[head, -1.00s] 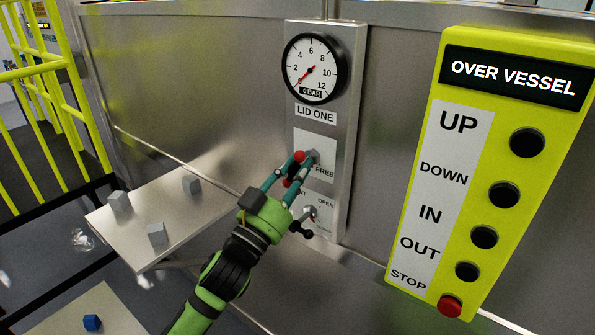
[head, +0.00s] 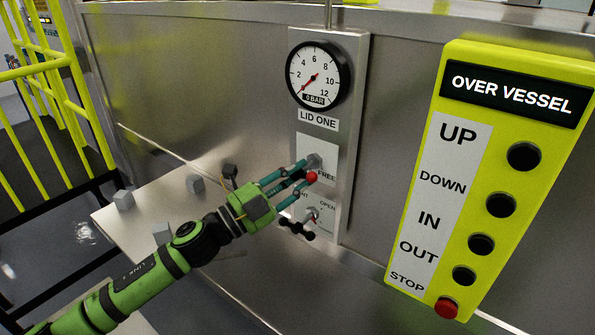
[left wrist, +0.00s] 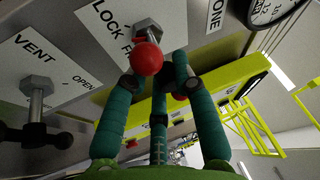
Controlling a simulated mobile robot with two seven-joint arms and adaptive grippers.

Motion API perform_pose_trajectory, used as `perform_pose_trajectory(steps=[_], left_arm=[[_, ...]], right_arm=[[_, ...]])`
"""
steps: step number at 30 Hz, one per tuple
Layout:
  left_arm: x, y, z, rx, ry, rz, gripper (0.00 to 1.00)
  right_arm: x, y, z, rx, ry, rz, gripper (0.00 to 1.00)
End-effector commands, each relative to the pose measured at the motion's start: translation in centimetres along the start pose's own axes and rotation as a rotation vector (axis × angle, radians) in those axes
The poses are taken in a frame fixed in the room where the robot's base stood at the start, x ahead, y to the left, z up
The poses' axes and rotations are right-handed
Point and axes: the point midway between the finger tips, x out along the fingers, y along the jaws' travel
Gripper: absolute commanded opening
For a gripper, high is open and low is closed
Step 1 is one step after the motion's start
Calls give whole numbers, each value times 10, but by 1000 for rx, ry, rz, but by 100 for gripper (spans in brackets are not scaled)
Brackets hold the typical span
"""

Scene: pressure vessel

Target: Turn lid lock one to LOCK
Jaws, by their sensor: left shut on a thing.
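The lid lock one handle has a red ball (head: 312,176) and a grey hex hub (head: 315,161) on the white LOCK/FREE plate, under the LID ONE sign. In the head view the ball sits just below the hub, beside the word FREE; my fingers cover the word LOCK. My left gripper (head: 304,177) reaches in from the left and is shut on the handle. In the left wrist view the red ball (left wrist: 147,58) shows between the teal fingers (left wrist: 158,85), with LOCK readable to its left and FREE partly covered. My right gripper is not in view.
A vent valve with a dark handle (head: 302,231) is close below my fingers. A pressure gauge (head: 318,75) above reads about 0 bar. A yellow OVER VESSEL button panel (head: 480,180) stands at right. A table (head: 125,225) with grey blocks is at left.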

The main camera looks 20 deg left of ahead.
Motion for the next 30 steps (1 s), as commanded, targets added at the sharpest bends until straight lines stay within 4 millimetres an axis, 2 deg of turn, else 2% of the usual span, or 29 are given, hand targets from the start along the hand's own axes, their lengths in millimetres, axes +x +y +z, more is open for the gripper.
perform_pose_trajectory(steps=[1,12,30], left_arm=[[3,-12,-3,45,17,-1,0],[3,-10,-2,217,55,70,0],[3,-8,-3,260,64,86,0]], right_arm=[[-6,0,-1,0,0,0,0],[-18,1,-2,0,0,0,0],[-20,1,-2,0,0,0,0]])
